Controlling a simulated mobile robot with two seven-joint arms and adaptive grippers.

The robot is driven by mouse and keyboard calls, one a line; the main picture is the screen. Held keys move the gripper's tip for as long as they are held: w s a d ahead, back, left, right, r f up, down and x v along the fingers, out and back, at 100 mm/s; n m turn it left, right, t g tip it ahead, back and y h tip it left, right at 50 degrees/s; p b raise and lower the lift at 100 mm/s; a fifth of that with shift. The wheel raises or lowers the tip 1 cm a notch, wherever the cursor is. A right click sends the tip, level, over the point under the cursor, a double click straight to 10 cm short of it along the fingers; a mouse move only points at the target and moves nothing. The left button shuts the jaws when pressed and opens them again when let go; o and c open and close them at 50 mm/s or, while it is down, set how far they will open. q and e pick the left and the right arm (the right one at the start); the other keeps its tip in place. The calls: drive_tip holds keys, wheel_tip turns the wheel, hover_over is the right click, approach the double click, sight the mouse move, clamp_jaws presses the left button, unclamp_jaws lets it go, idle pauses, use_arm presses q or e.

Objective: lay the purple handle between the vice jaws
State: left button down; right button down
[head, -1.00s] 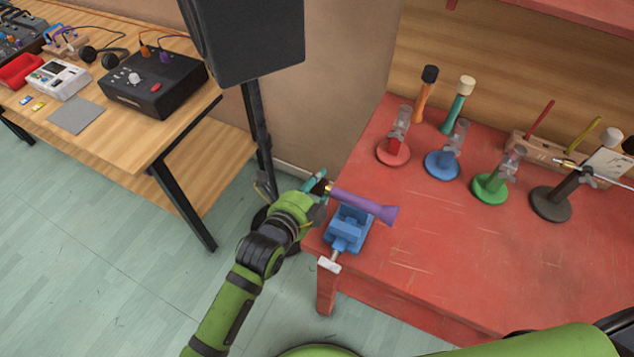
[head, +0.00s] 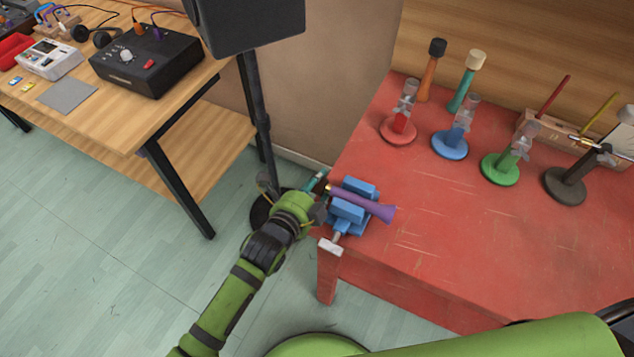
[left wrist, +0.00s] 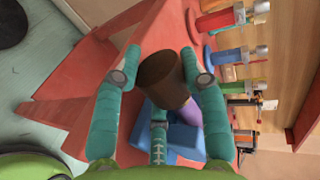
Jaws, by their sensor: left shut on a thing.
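The blue vice (head: 348,212) stands at the near left corner of the red table, its screw and pale handle toward the front. The purple handle (head: 372,207) lies crosswise between its two jaws, the flared end sticking out to the right. My left gripper (head: 321,196) is at the vice's left side, shut on the handle's other end. In the left wrist view the teal fingers (left wrist: 160,78) flank the handle's dark brown end (left wrist: 160,75); purple shows beyond it, over the vice (left wrist: 182,137). Whether the handle touches the jaw floor is hidden. My right gripper is out of view.
Red (head: 398,130), blue (head: 450,145), green (head: 500,168) and dark (head: 564,187) stands line the red table's back. Orange (head: 428,80) and teal (head: 462,92) handles stand behind them. A speaker (head: 250,28) on a pole is left. The red table's front middle is clear.

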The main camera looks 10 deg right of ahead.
use_arm(q)
drive_tip(key=shift+f, duration=0.25)
idle(0.6)
drive_tip(key=c, duration=0.6)
unclamp_jaws()
drive_tip(key=shift+c, duration=0.2)
drive_tip(key=shift+f, duration=0.1)
drive_tip(key=v, duration=1.2)
drive_tip(key=shift+w, duration=0.1)
